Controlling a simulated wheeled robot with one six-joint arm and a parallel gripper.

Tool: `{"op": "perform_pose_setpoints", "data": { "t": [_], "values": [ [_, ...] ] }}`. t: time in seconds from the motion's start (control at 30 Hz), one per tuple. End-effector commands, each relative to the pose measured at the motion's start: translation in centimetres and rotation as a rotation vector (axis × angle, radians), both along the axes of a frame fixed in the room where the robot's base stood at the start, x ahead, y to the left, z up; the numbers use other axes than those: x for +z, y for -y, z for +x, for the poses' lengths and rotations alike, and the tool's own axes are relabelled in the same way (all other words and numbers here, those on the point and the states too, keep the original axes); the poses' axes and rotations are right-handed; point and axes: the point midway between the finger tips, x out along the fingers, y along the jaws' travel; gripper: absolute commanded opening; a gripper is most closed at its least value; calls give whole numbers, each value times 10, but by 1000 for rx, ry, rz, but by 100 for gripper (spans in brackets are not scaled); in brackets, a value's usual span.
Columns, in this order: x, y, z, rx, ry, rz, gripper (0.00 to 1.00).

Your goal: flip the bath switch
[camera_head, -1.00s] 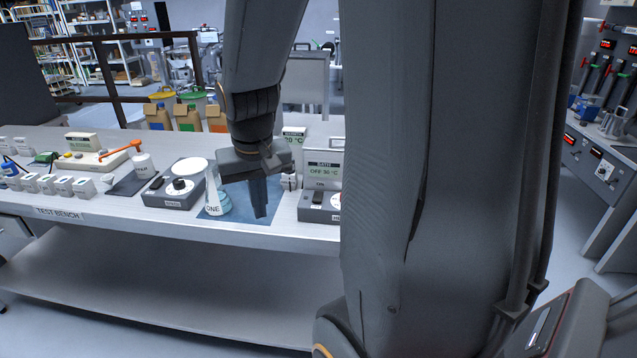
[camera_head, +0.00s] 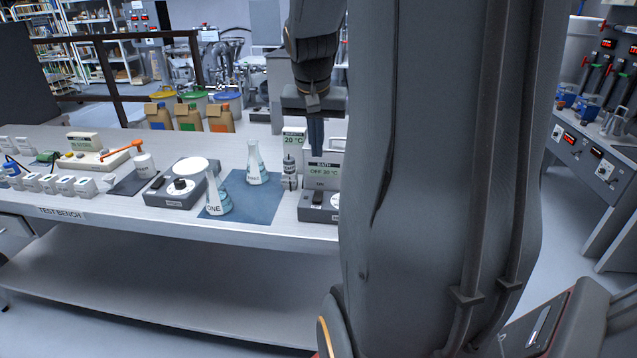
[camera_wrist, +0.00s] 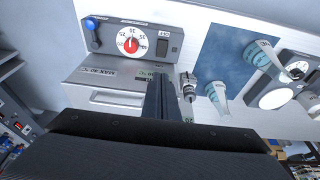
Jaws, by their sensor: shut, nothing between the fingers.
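The bath (camera_head: 322,172) is a pale box at the right end of the bench in the head view, partly hidden by my arm. In the wrist view the switch (camera_wrist: 163,47) is right of a white dial with a red centre (camera_wrist: 131,41). My gripper (camera_head: 316,153) is shut and empty, pointing down by the bath's sign. In the wrist view its fingers (camera_wrist: 163,82) are apart from the switch.
Flask ONE (camera_head: 217,197) and a second flask (camera_head: 257,165) stand on the blue mat (camera_head: 262,207). A hotplate (camera_head: 175,190) is further left. A blue knob (camera_wrist: 92,22) is on the control box.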

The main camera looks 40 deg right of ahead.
Motion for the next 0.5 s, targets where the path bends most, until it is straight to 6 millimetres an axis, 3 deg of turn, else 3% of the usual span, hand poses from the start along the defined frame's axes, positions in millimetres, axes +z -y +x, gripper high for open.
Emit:
{"op": "perform_pose_setpoints", "data": {
  "t": [0.5],
  "values": [
    [-83, 18, 14, 1, -4, 3, 0]
  ]
}}
